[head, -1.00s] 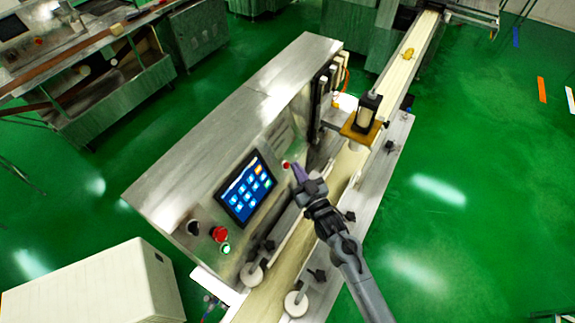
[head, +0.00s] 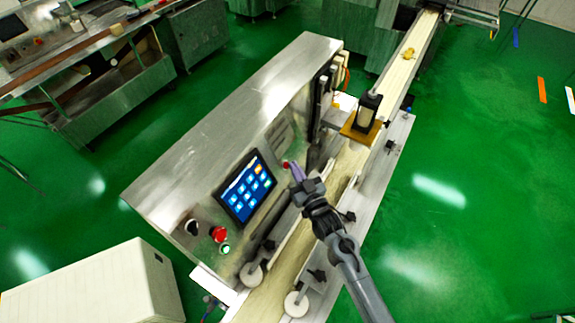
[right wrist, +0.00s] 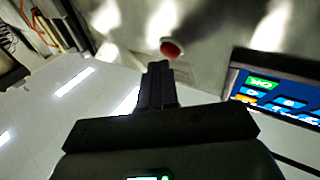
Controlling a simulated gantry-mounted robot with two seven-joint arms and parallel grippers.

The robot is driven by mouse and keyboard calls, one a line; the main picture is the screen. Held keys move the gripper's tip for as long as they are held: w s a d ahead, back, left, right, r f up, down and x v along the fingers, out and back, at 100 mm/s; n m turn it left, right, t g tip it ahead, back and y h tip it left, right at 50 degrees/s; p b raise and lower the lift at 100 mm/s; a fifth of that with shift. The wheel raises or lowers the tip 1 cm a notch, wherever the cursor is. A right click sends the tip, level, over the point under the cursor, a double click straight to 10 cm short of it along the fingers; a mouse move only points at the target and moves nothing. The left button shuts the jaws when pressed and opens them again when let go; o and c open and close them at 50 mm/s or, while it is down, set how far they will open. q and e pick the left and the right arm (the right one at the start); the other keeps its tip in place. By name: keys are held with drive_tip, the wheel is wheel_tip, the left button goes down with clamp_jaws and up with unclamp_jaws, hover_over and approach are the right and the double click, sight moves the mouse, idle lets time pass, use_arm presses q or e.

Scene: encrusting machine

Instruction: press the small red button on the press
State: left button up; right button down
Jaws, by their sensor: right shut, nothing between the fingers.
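The press is a steel machine (head: 235,120) with a tilted front panel. The small red button (head: 285,164) sits on that panel, to the upper right of the blue touchscreen (head: 245,187). My right gripper (head: 297,172) is shut and empty, with its purple-grey fingertips close to the button. In the right wrist view the red button (right wrist: 171,49) shows just beyond the shut fingertips (right wrist: 157,66), slightly to their right. A narrow gap shows between them in the picture; I cannot tell its depth. My left gripper is not in view.
A larger red knob (head: 218,234) and a green-lit button (head: 225,249) sit at the panel's lower left. A conveyor belt (head: 402,75) runs along the panel's right side. A stamping head (head: 366,113) stands over the belt beyond my gripper.

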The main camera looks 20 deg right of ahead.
drive_tip(key=shift+w+a+f+b, duration=0.2)
drive_tip(key=shift+w+b, duration=0.05)
drive_tip(key=shift+b, duration=0.05)
idle(0.6)
idle(0.4)
drive_tip(key=shift+r, duration=0.1)
drive_tip(key=shift+s+d+r+p, duration=0.25)
drive_tip(key=shift+s+d+p, duration=0.25)
drive_tip(key=shift+p, duration=0.25)
